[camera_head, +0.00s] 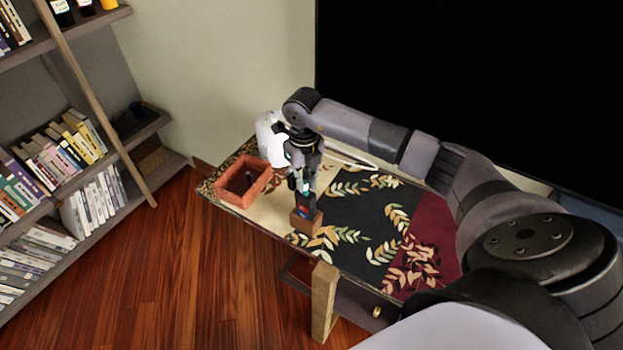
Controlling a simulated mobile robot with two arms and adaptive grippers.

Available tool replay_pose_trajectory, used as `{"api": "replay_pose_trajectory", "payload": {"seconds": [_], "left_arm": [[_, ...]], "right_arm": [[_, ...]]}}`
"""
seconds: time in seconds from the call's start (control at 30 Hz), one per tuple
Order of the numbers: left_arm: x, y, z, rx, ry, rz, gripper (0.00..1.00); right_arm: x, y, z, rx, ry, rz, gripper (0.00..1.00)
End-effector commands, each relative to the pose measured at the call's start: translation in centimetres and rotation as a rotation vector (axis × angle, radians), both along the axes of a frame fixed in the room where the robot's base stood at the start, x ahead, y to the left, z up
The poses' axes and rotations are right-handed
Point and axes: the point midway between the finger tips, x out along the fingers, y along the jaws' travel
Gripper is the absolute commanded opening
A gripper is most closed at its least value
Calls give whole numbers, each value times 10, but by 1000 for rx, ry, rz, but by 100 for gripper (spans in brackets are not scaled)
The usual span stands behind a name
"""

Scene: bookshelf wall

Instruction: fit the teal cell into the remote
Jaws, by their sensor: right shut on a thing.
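My right gripper (303,186) points down over the left part of the table. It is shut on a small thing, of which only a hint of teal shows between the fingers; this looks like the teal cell. Directly under the fingers, a dark upright piece with small blue and red marks, which looks like the remote (304,209), stands in a brown wooden block (306,224). The fingers hide its top, so I cannot tell whether the cell touches it. My left gripper is not in view.
A reddish open box (231,198) with a small dark thing inside stands left of the gripper. A white rounded object (270,139) stands behind it. A leaf-patterned cloth (350,220) covers the table, mostly clear to the right. A bookshelf (165,170) stands at left.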

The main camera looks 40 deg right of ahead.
Motion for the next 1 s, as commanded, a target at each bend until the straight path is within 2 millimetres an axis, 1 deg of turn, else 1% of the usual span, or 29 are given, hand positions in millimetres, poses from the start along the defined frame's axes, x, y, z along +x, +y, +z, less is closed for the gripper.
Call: {"api": "replay_pose_trajectory", "payload": {"seconds": [0.03, 0.1, 0.17, 0.27, 0.3, 0.6, 1.0], "left_arm": [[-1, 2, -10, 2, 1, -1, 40], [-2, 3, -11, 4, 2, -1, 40], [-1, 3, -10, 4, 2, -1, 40], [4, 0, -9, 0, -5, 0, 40], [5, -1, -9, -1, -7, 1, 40], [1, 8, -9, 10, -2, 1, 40], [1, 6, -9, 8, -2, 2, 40]], "right_arm": [[-6, 7, -21, 0, 19, 6, 0], [-6, 10, -24, 0, 16, 5, 0], [-5, 10, -23, 0, 15, 5, 0], [-6, 9, -22, -2, 15, 4, 0], [-6, 9, -23, -2, 15, 4, 13], [-5, 9, -21, -2, 13, 4, 33], [-4, 9, -18, -1, 10, 4, 33]]}}
